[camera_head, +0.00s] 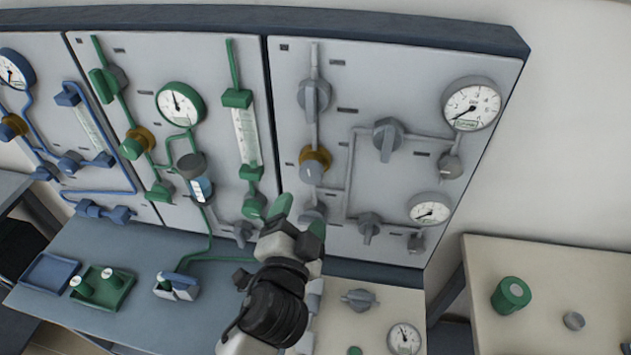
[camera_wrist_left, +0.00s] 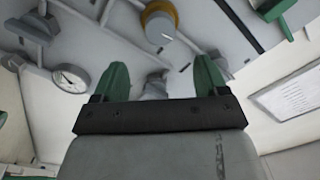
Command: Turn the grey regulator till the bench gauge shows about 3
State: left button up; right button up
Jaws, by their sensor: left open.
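The grey regulator (camera_head: 313,170), a grey knob on a brass collar, sits on the grey panel right of the middle. It also shows in the left wrist view (camera_wrist_left: 160,27), at the top, ahead of my fingers. The bench gauge (camera_head: 404,338), a small white dial, is at the lower edge of the head view; its numbers are too small to read. My left gripper (camera_head: 300,217), with green fingertips, is below the regulator in the picture and apart from it. It is open and empty in the left wrist view (camera_wrist_left: 161,75). My right gripper is not in view.
The grey panel also carries an upper gauge (camera_head: 472,104), a lower gauge (camera_head: 430,209) and a large grey valve handle (camera_head: 387,135). A grey fitting (camera_head: 359,299) lies on the bench. Green and blue panels stand left. A side table (camera_head: 560,275) holds a green cylinder (camera_head: 511,295).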

aim_at(310, 177)
pick_arm(q)
jog(key=w+n, duration=0.3)
jog(key=w+d+n, duration=0.1)
jog(key=w+n, duration=0.2)
jog(key=w, duration=0.1)
jog(key=w+d+n+p, duration=0.1)
jog(key=w+n, duration=0.2)
jog(key=shift+w, duration=0.15)
dwell(0.4)
jog(key=c, duration=0.9)
jog(key=shift+c, duration=0.2)
